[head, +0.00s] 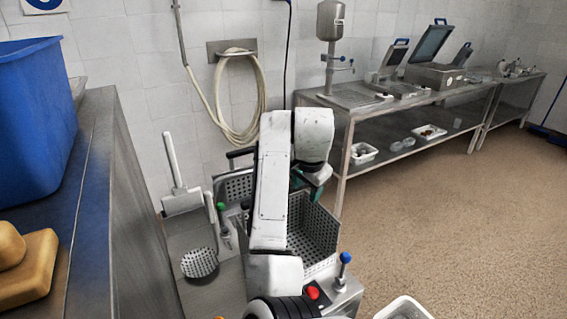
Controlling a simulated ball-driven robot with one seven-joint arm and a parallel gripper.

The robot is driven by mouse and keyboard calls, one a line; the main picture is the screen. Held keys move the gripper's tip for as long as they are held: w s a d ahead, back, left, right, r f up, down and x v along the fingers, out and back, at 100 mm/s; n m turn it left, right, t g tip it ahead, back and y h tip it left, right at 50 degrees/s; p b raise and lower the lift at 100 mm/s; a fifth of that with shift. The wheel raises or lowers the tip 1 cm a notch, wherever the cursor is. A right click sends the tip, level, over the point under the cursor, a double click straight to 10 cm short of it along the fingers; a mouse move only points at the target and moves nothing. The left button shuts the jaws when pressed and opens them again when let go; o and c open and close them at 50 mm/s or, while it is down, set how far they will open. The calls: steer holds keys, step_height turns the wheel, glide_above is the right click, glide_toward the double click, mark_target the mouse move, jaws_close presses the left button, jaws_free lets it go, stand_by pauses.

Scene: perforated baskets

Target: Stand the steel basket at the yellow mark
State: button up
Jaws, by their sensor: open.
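A perforated steel basket (315,232) stands low behind and to the right of my white arm, which hides part of it. A second perforated steel panel or basket (235,187) shows to the left of the arm; I cannot tell whether the two belong together. My gripper (310,187) points down at the arm's far end, over the back of the right basket. It is mostly hidden by the arm, and its fingertips are not clear. It is open, and I cannot tell whether it touches the basket. I cannot make out a yellow mark.
A blue tub (35,120) and yellow blocks (25,265) are on the counter at left. A round perforated skimmer (199,263) lies beside the arm. A steel table (350,105) with appliances stands along the wall. The brown floor (460,220) at right is clear.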

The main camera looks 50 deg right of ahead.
steer(key=w+a+r+m+y, duration=0.2)
steer(key=w+a+r+m, duration=0.1)
steer(key=w+r, duration=0.15)
steer(key=shift+d+b+x, duration=0.2)
steer(key=shift+b+x, duration=2.55)
steer(key=shift+x, duration=1.75)
steer(key=shift+s, duration=0.1)
jaws_close()
steer(key=shift+r, duration=0.2)
steer(key=shift+r+p, duration=0.35)
steer(key=shift+p, duration=0.15)
steer(key=shift+r+p, duration=0.7)
steer(key=shift+r, duration=0.05)
